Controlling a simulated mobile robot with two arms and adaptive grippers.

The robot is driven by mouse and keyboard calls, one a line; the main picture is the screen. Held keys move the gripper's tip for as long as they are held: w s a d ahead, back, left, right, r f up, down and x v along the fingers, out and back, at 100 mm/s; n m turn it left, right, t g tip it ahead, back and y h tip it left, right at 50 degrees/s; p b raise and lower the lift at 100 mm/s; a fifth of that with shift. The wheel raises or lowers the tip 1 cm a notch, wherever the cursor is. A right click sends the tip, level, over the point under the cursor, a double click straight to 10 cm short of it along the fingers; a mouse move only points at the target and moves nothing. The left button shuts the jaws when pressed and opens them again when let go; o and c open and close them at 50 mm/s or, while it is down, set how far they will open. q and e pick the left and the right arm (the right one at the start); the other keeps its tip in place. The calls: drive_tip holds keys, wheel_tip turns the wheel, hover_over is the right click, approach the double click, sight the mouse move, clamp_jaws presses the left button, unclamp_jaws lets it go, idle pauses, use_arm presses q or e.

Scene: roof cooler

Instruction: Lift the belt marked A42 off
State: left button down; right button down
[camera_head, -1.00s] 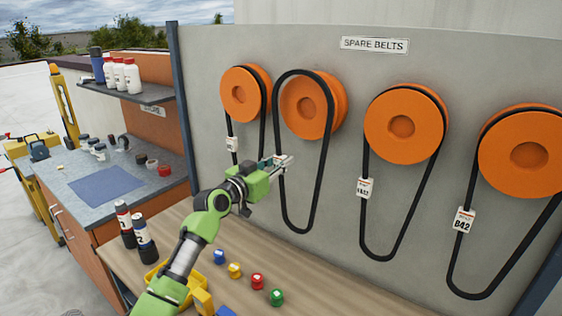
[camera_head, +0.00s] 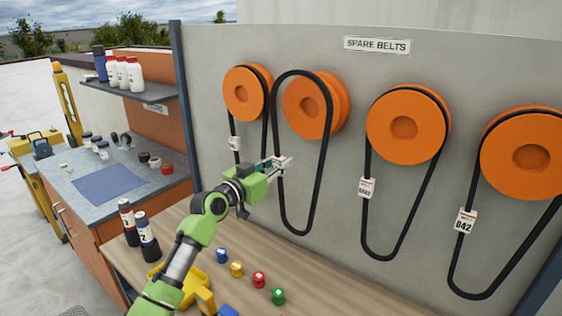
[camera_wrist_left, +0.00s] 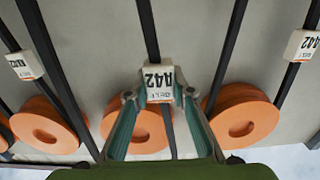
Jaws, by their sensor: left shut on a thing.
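The black belt (camera_head: 318,185) with the white tag A42 (camera_wrist_left: 159,83) is the second from the left. Its loop stands in front of its orange pulley (camera_head: 312,103) and a little to the left, its upper arc clear of the rim on the left side. My left gripper (camera_head: 284,163) is shut on this belt at its tag, on the left strand; in the left wrist view the tag sits between the fingertips (camera_wrist_left: 158,97), upside down. The fingers partly hide the tag in the head view. My right gripper is not in view.
Other belts hang on orange pulleys to the left (camera_head: 243,93) and right (camera_head: 404,125), (camera_head: 522,155); their tags are close by. Below is a wooden bench (camera_head: 325,285) with coloured caps (camera_head: 259,279) and bottles (camera_head: 148,238). A shelf (camera_head: 150,92) stands at left.

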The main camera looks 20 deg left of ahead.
use_arm(q)
drive_tip(key=shift+r+p+v, duration=0.15)
drive_tip(key=shift+p+v, duration=0.3)
drive_tip(key=shift+v, duration=1)
drive_tip(key=shift+r+p+v, duration=0.15)
drive_tip(key=shift+p+v, duration=0.3)
drive_tip(key=shift+v, duration=0.95)
drive_tip(key=shift+r+p+v, duration=0.1)
drive_tip(key=shift+p+v, duration=0.15)
drive_tip(key=shift+v, duration=1)
drive_tip(key=shift+r+p+v, duration=0.15)
drive_tip(key=shift+p+v, duration=0.05)
drive_tip(key=shift+v, duration=1.05)
drive_tip(key=shift+f, duration=0.1)
